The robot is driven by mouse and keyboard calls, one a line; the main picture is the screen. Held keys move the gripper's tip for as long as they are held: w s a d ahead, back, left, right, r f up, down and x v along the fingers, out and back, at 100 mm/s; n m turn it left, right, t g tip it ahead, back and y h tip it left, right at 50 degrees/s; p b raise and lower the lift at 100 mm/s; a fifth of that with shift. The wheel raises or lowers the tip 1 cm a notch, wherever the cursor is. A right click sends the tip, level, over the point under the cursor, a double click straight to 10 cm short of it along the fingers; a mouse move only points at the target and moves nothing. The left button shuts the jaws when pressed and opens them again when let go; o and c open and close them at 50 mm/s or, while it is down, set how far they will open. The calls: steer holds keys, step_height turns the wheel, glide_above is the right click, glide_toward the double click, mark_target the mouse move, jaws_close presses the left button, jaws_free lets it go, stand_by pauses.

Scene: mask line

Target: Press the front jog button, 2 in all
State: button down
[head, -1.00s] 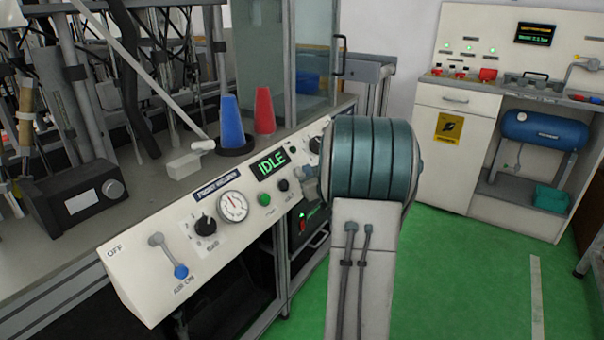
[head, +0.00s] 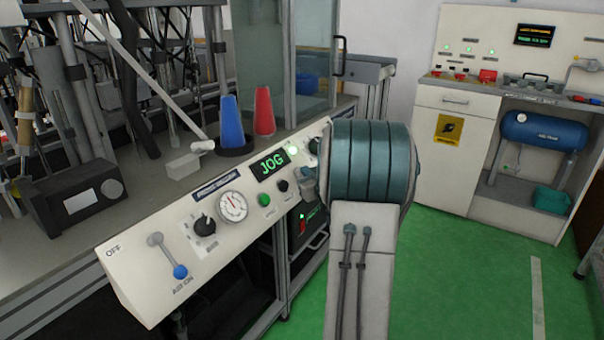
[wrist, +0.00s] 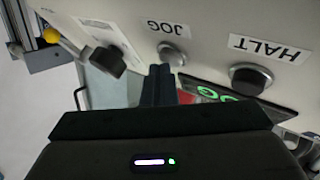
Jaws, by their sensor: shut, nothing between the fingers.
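The round grey jog button (wrist: 170,53), beside its JOG label, is on the sloped white panel (head: 140,270), just beyond my fingertips in the wrist view. In the head view it is hidden behind my gripper (head: 309,185). My gripper (wrist: 160,70) is shut and empty, its dark fingers pointing at the panel close to the button; I cannot tell whether they touch. The panel display (head: 272,163) reads JOG in green. The lamp (head: 292,150) beside it glows pale green-white.
A green button (head: 264,200), a gauge (head: 233,206) and a blue-tipped lever (head: 180,271) are further along the panel. Green floor is open at right.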

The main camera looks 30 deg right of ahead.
stand_by(0.3)
steer(key=shift+s+d+r+p, duration=0.2)
steer(key=shift+s+r+p, duration=0.25)
steer(key=shift+s, duration=0.15)
steer(key=s+r+p, duration=0.1)
steer(key=s+d+r+p, duration=0.1)
steer(key=s+r, duration=0.1)
steer(key=shift+s+d+r+p, duration=0.15)
steer(key=shift+s+d+p, duration=0.1)
steer(key=shift+p, duration=0.15)
stand_by(0.8)
